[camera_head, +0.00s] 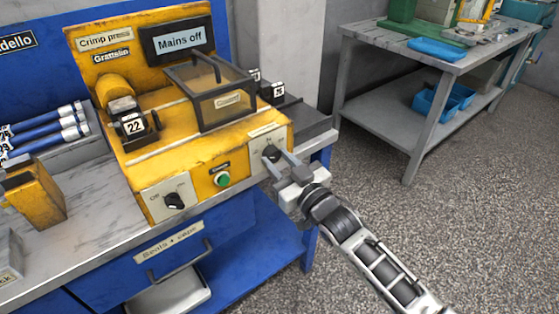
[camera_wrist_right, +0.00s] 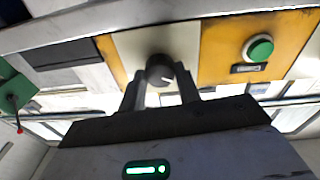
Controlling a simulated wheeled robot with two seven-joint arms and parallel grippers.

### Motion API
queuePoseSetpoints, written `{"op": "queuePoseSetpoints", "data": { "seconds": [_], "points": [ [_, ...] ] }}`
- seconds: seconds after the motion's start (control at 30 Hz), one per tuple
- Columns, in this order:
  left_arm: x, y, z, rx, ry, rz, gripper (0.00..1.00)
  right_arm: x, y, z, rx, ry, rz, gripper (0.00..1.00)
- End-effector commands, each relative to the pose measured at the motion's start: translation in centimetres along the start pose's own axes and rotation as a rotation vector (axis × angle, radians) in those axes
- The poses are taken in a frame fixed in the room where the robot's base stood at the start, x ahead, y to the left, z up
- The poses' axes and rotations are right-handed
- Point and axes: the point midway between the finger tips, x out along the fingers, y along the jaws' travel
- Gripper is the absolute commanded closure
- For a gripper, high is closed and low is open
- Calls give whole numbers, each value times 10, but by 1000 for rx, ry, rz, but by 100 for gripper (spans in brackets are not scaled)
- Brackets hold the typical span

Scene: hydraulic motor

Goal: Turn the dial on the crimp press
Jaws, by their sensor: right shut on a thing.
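The yellow crimp press (camera_head: 200,165) stands on the workbench in the head view. Its screen (camera_head: 178,39) reads "Mains off". A black dial (camera_head: 271,153) sits on a pale plate at the right of its front face. It also shows in the wrist view (camera_wrist_right: 160,70), with a light pointer line. My right gripper (camera_head: 277,163) reaches the dial from the front right, and its two fingers are shut on the dial, one on each side. A second black dial (camera_head: 174,201) sits on the left plate, untouched. My left gripper is not in view.
A green button (camera_head: 222,180) lies between the two dials, close to my right gripper. A clear-lidded guard (camera_head: 222,97) and a block marked 22 (camera_head: 132,125) are on the press. A grey table (camera_head: 400,47) stands at the right, with open floor before it.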

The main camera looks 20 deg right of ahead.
Motion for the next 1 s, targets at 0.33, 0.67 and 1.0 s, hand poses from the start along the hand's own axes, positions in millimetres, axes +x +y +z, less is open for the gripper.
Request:
{"op": "queuePoseSetpoints", "data": {
  "seconds": [0.33,0.67,1.0],
  "points": [
    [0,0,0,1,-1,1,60,0,0,0,-8,0,0,90],
    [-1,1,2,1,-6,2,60,0,0,0,-5,0,0,45],
    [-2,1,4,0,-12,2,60,-42,0,2,-3,-6,0,45]
  ]
}}
